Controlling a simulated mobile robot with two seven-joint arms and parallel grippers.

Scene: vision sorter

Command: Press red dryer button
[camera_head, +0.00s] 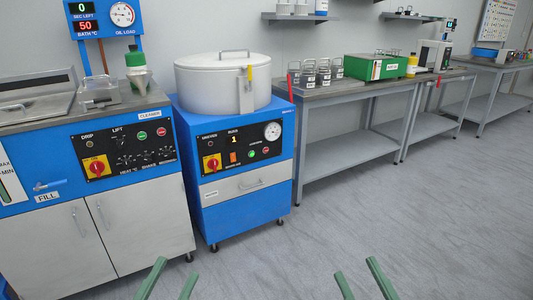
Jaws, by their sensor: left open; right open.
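The dryer (187,112) is a blue cabinet on casters with a round grey lidded drum (222,80) on top. Its black front panel (238,158) has a small red button (265,150) at the right, beside a green button (251,154) and below a round dial (272,131). A red-and-yellow rotary switch (212,164) sits at the panel's left. My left gripper (176,268) and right gripper (356,268) show only as green fingers at the bottom edge. Both are open and empty, low in front of the dryer and well apart from it.
A blue cleaner unit (168,113) with its own red and green buttons stands left of the dryer. A grey workbench (340,95) with metal baskets (308,76) and a green box (375,67) stands to the right. The grey floor (330,230) in front is clear.

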